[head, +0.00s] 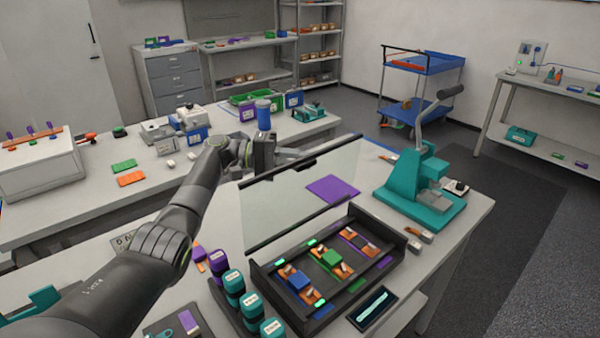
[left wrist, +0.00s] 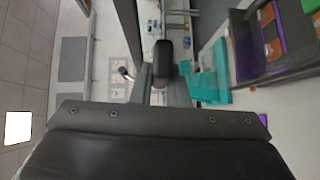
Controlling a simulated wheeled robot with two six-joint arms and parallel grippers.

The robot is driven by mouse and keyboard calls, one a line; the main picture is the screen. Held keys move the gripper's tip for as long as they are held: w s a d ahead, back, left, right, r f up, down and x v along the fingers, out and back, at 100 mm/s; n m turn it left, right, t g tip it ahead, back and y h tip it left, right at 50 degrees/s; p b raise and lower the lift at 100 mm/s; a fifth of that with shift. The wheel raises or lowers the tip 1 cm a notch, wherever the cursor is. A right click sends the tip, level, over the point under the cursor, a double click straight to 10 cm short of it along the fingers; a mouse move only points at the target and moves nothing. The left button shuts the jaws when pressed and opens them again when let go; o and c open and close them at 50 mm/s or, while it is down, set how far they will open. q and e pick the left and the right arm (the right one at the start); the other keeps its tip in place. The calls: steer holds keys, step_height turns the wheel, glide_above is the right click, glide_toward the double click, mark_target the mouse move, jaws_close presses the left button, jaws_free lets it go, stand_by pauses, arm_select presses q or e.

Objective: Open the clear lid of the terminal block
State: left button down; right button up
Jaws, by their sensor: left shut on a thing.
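The terminal block (head: 262,280) is a dark tray on the near bench, holding orange, blue and green pieces. Its clear lid (head: 275,208) stands raised, nearly upright, along the tray's back side, with a dark strip along its top edge. My left gripper (head: 300,163) is at the middle of that top edge, behind the panel, and is shut on the lid's edge; the fingertips are partly hidden. In the left wrist view, part of the block with its orange and purple pieces shows at the upper right. My right gripper is not in view.
A teal lever press (head: 415,200) stands right of the block. Several purple and teal canisters (head: 234,283) stand at its left. A small dark display (head: 372,308) lies in front. A purple sheet (head: 333,189) shows through the lid. A second bench stands behind.

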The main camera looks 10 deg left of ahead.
arm_select(q)
steer(key=shift+w+a+f+n+h+b, duration=0.2)
steer(key=shift+w+a+n+h+b, duration=0.3)
steer(key=shift+b, duration=0.6)
steer(key=shift+w+a+f+n+h+b, duration=0.15)
steer(key=shift+w+a+b, duration=0.4)
steer(key=shift+b, duration=0.55)
steer(key=shift+s+a, duration=0.1)
steer(key=shift+s, duration=0.05)
steer(key=c, duration=1.4)
jaws_free()
steer(key=s+a+b, duration=0.1)
steer(key=a+b, duration=0.5)
steer(key=a, duration=0.6)
steer(key=shift+s+f, duration=0.25)
steer(key=shift+f, duration=0.05)
steer(key=shift+c, duration=0.3)
